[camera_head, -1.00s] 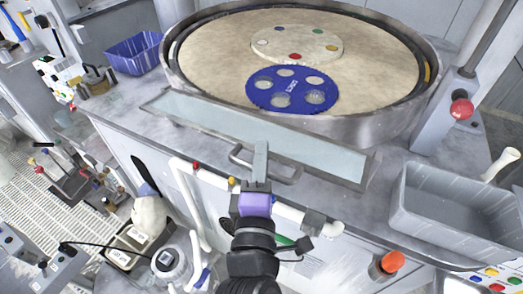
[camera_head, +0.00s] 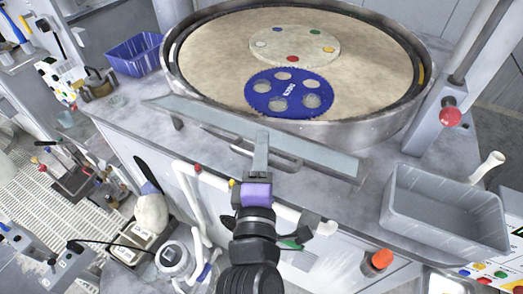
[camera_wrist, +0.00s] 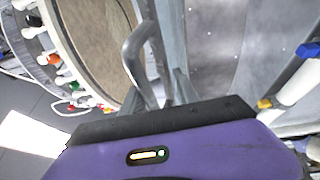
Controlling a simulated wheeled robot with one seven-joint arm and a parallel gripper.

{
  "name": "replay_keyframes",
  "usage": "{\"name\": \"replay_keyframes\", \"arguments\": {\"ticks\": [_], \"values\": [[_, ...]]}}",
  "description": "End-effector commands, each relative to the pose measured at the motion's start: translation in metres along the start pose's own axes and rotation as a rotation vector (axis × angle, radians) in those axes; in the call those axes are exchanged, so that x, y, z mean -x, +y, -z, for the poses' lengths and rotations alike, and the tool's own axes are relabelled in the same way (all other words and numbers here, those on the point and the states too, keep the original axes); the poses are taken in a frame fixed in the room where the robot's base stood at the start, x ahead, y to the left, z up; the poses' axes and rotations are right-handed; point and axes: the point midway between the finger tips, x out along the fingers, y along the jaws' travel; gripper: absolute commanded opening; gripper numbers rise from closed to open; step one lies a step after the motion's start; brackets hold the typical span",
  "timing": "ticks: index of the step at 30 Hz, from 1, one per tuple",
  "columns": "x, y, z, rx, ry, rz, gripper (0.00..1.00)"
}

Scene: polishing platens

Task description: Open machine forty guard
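The guard is a long, narrow, pale grey-blue panel (camera_head: 310,153) in front of the round machine. It is tilted and seen nearly edge-on, with a gap under its left end. Its grey bar handle (camera_head: 287,163) shows on its near side, and a curved part of the handle (camera_wrist: 133,50) shows in the wrist view. My gripper (camera_head: 261,145), with a purple body, reaches the middle of the handle. Its fingers look closed together on the bar; the exact contact is partly hidden.
The round basin (camera_head: 370,130) holds a sandy platen with a blue holed disc (camera_head: 290,92) and a pale disc (camera_head: 295,42). A grey tray (camera_head: 445,215) stands right, near a red knob (camera_head: 450,117). A blue bin (camera_head: 135,53) stands left. White pipes (camera_head: 190,205) run below the counter.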

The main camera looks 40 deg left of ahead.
Motion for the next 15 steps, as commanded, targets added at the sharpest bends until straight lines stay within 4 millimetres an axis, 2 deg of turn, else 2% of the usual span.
{"name": "replay_keyframes", "arguments": {"ticks": [7, 15], "values": [[0.007, -0.002, 0.0, 0.0, 0.001, 0.002, 0.34], [0.049, -0.003, 0.0, 0.0, 0.0, 0.001, 0.34]]}}
